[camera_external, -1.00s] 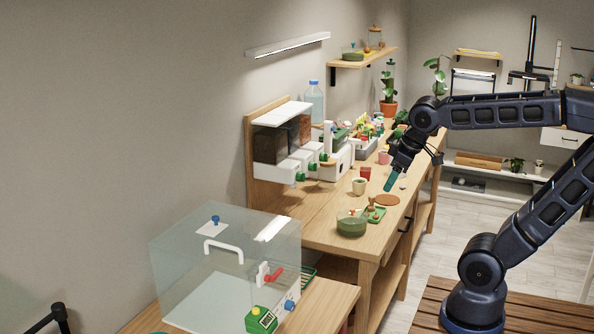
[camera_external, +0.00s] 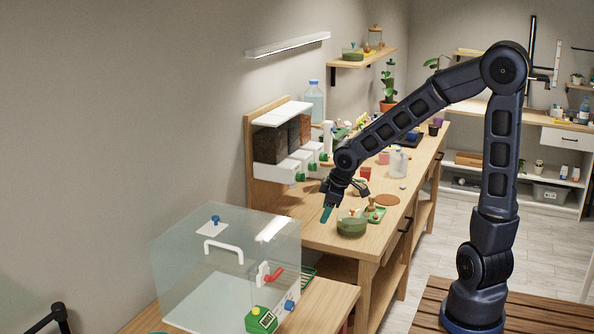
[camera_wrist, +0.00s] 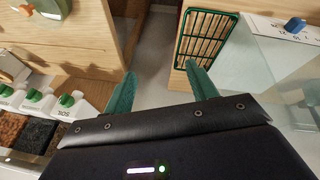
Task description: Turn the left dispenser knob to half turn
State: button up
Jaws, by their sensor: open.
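The dispenser (camera_external: 283,140) stands against the wooden backboard with several dark fills behind clear fronts and white outlets with green knobs. The left knob (camera_external: 299,176) is nearest the glass tank. In the wrist view the dispenser is at the left edge, and this knob (camera_wrist: 66,100) is the rightmost green one there. Its exact turn angle is too small to tell. My gripper (camera_external: 326,214) is open and empty, pointing down over the bench, in front of and to the right of the knob, apart from it. In the wrist view its two teal fingers (camera_wrist: 160,72) are spread.
A clear tank (camera_external: 225,265) with a white handle stands at front left. A green rack (camera_wrist: 205,38) shows beside it. The bench (camera_external: 285,205) is clear before the dispenser.

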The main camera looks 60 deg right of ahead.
jog(key=w+d+f+t+y, duration=0.25)
jog(key=w+d+f, duration=0.2)
jog(key=w, duration=0.25)
jog(key=w+d+r+t+y, duration=0.2)
jog(key=w+d+r+t, duration=0.1)
jog(key=w+d, duration=0.2)
jog(key=s+d+r+m+t+h, duration=0.35)
jog(key=d+r+t, duration=0.45)
jog(key=d+r, duration=1.05)
send_near(301, 177)
jog(key=w+d, duration=0.1)
jog(key=w, duration=0.7)
jog(key=shift+f, duration=0.4)
jog(key=shift+w+d, duration=0.1)
jog(key=shift+w, duration=0.05)
jog(key=c, duration=1)
